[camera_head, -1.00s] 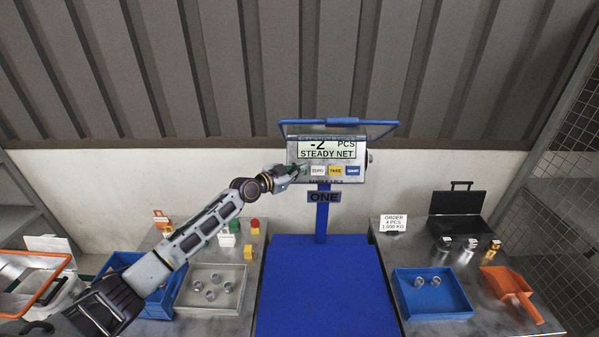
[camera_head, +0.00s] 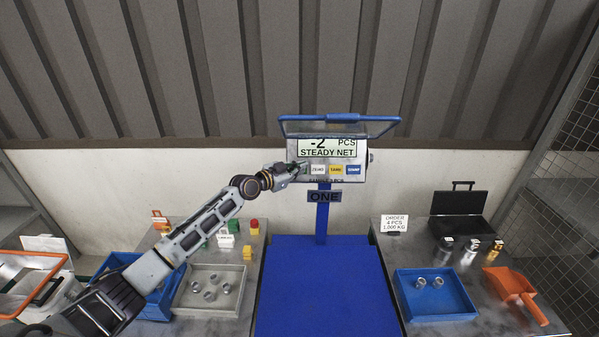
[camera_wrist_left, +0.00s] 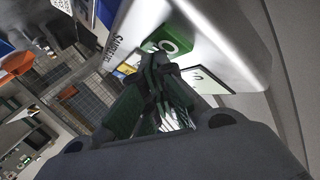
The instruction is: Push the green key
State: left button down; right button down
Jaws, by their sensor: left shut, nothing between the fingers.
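The green key (camera_wrist_left: 175,40) is on the front panel of the scale's indicator (camera_head: 362,172) and shows clearly in the left wrist view, with a pale round mark on it. In the head view my left gripper covers it. My left gripper (camera_head: 304,168) is shut and empty, at the left end of the key row. In the left wrist view its fingertips (camera_wrist_left: 158,66) are right beside the green key's near edge; I cannot tell whether they touch it. The display (camera_head: 327,147) reads -2 PCS, STEADY NET. My right gripper is not in view.
White, yellow (camera_head: 336,170) and blue (camera_head: 354,170) keys sit right of my gripper. A blue guard (camera_head: 340,119) overhangs the display. The blue weighing platform (camera_head: 318,285) below is empty. A grey tray (camera_head: 236,300) and a blue tray (camera_head: 445,307) hold metal castings.

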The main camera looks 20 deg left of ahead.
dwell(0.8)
pick_arm(q)
jog(key=shift+s+r, duration=0.1)
jog(key=shift+s, duration=0.1)
jog(key=shift+s+d+r+p, duration=0.1)
jog(key=shift+s+r+p, duration=0.05)
jog(key=shift+s+p, duration=0.15)
jog(key=shift+w, duration=0.1)
